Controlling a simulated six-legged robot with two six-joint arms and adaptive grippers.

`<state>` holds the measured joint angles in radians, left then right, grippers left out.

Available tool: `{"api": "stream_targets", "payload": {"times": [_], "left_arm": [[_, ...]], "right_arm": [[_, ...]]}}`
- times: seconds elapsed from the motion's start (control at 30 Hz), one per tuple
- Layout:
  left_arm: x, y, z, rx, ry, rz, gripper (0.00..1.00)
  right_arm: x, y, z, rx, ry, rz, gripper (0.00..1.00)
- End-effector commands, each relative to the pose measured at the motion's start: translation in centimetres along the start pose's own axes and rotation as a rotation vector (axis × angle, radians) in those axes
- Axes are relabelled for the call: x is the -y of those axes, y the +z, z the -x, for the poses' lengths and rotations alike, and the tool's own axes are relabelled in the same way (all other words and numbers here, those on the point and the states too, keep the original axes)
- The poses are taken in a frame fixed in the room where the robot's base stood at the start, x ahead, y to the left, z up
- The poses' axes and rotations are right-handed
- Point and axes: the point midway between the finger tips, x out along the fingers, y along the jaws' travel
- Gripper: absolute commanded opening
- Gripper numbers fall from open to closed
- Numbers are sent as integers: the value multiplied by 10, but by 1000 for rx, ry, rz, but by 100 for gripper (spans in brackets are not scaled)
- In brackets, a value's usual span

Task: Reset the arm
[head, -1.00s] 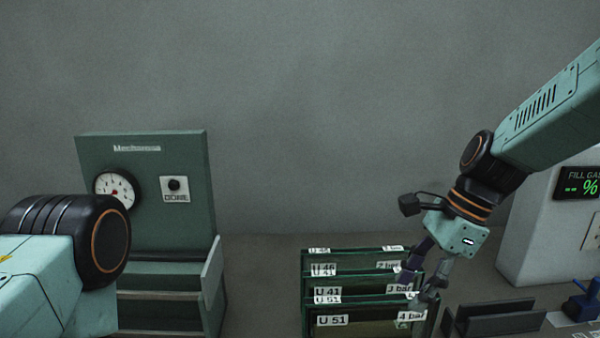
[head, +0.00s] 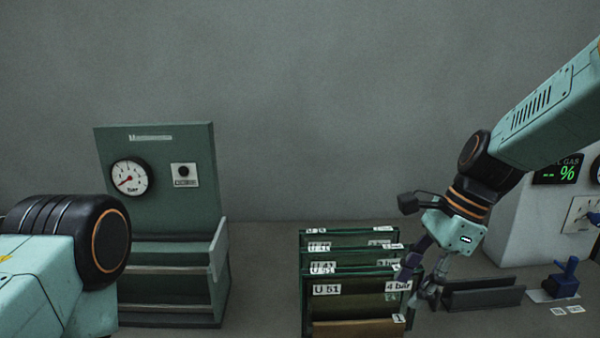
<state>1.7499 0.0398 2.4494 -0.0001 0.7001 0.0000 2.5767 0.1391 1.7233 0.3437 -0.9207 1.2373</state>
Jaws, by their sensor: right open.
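My right gripper (head: 426,280) reaches down from the upper right. It is open, with nothing seen between its fingers, and its fingers overlap the right edge of the labelled green frames in the picture. I cannot tell whether they touch. The rack of green frames (head: 352,304) stands at the bottom centre, with labels such as U 51 and 4 bar. My left arm (head: 50,285) shows only as a teal and black link at the lower left. The left gripper is out of view.
A green machine (head: 160,200) with a round gauge (head: 129,177) and a knob stands at the left. A dark slotted holder (head: 484,294) and a blue device (head: 564,278) lie at the right, before a white cabinet (head: 520,225) with a green display. Bare wall fills the back.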

Motion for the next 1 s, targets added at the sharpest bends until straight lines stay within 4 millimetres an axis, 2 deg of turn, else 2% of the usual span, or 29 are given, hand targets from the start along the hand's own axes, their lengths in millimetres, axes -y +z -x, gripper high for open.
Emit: {"api": "stream_targets", "payload": {"times": [0.2, 0.37, 0.47, 0.53, 0.63, 0.77, 0.87, 1.0], "left_arm": [[0, 0, 0, 1, 0, 0, 39], [0, 0, 0, 1, 0, 0, 39], [0, 0, -1, 1, 0, 0, 39], [0, 0, -5, 0, 0, 0, 39], [0, 0, -14, 0, 0, 0, 39], [0, 0, -30, 0, 0, 0, 39], [0, 0, -44, 1, 0, 0, 39], [0, 0, -67, 1, 0, 0, 39]], "right_arm": [[29, -14, 0, -74, -126, 194, 47], [43, -29, -6, -161, -208, 340, 47], [48, -42, -15, -237, -254, 453, 47], [49, -55, -30, -300, -272, 545, 47], [43, -78, -63, -401, -278, 700, 47], [20, -110, -120, -516, -238, 910, 47], [-10, -132, -170, -581, -186, 1075, 47], [-66, -157, -240, -617, -91, 1285, 47]]}}
